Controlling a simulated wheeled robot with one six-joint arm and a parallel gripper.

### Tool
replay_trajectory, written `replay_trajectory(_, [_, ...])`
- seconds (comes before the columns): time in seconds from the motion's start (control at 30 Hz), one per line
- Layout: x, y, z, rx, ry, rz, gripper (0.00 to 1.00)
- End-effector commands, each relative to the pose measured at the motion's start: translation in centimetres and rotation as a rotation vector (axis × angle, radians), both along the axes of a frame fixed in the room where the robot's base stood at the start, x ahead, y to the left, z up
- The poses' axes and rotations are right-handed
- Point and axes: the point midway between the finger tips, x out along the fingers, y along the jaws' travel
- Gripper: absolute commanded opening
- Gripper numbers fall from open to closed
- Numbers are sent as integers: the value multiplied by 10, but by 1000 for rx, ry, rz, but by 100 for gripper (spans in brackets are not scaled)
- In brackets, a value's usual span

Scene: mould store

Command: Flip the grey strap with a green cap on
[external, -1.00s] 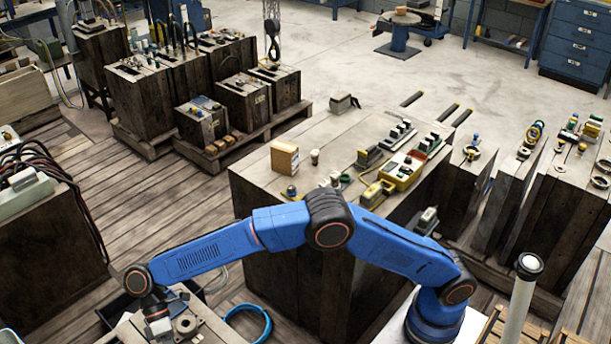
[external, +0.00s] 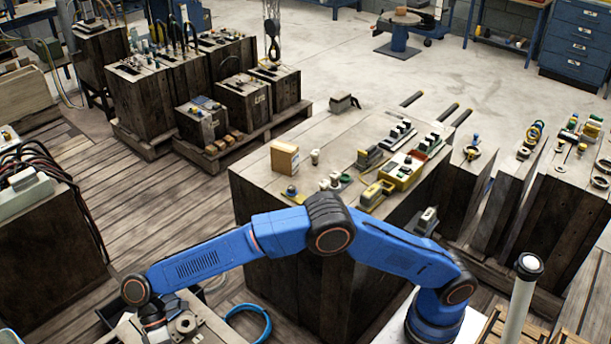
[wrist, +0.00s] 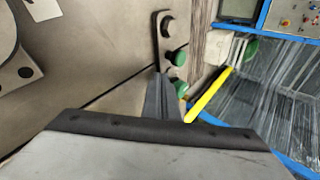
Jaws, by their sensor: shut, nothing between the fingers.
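In the wrist view the grey strap (wrist: 162,42) is a short flat plate lying on a grey-brown block surface near its right edge. In the external view my gripper (external: 155,334) is at the bottom left, partly cut off.
A flat grey plate with a hole (wrist: 12,60) is at left. A blue ring (external: 248,323) is near my arm.

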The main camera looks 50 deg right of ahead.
Motion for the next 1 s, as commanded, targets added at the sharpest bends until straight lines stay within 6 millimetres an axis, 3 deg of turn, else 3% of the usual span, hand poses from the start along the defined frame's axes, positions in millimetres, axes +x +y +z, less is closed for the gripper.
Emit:
replay_trajectory(0.33, [6,0,0,1,0,-1,0])
replay_trajectory(0.57, [40,-1,-2,1,0,-2,0])
replay_trajectory(1.0, [97,-5,51,2,-2,-1,0])
